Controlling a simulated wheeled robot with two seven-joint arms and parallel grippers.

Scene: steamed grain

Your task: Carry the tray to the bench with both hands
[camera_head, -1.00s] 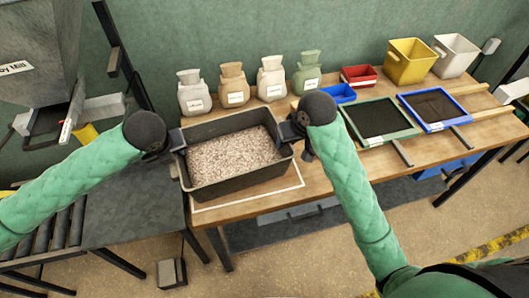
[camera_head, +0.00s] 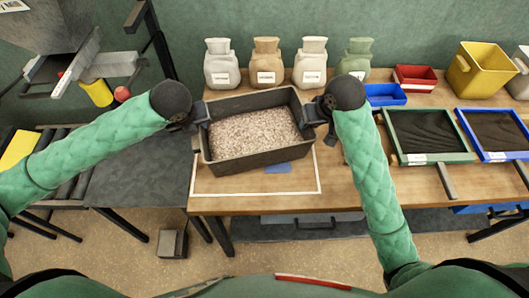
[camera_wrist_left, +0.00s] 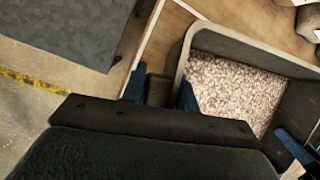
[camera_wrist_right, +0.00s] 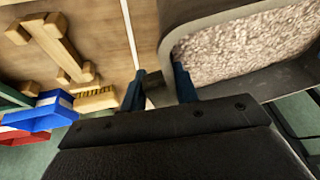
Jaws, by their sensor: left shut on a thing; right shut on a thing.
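The tray (camera_head: 262,158) is a deep dark grey box filled with pale grain (camera_head: 255,132). It is over the wooden bench (camera_head: 370,190), above a white outlined rectangle; I cannot tell whether it touches the bench. My left gripper (camera_head: 197,122) is shut on the tray's left end. My right gripper (camera_head: 317,112) is shut on its right end. In the left wrist view the blue fingers (camera_wrist_left: 160,90) close around a dark handle by the tray wall. In the right wrist view the fingers (camera_wrist_right: 157,88) do the same. The tray looks about level.
Several tied sacks (camera_head: 266,64) stand behind the tray. A blue bin (camera_head: 385,95), a red bin (camera_head: 415,77) and a yellow bin (camera_head: 479,70) stand to the right, with framed dark trays (camera_head: 430,132) before them. A roller conveyor (camera_head: 75,185) is at the left.

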